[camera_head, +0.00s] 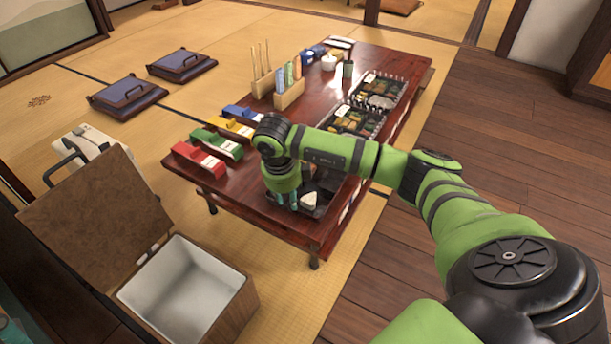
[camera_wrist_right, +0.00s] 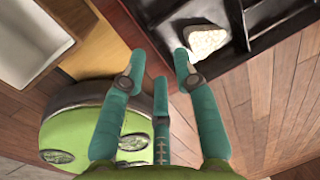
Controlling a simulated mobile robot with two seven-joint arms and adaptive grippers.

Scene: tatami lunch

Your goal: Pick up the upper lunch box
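Several black lunch boxes stand on the dark red table (camera_head: 240,198). A far box (camera_head: 383,88) and a middle box (camera_head: 355,120) hold food in compartments. A near box (camera_head: 322,200) lies partly hidden behind my right gripper (camera_head: 284,198) and arm. In the right wrist view, the near box (camera_wrist_right: 225,65) shows a white rice ball (camera_wrist_right: 207,41) in one compartment. My right gripper (camera_wrist_right: 158,62) has its teal fingers spread, with nothing between them, beside the near box's edge. A teal piece, seemingly my left gripper (camera_head: 10,330), barely shows at the lower left corner.
Red (camera_head: 198,160), green (camera_head: 217,144), yellow and blue items line the table's left edge. A wooden holder (camera_head: 289,95) stands behind them. An open box with a white interior (camera_head: 180,290) sits on the tatami at the lower left. Wooden floor (camera_head: 500,130) lies clear on the right.

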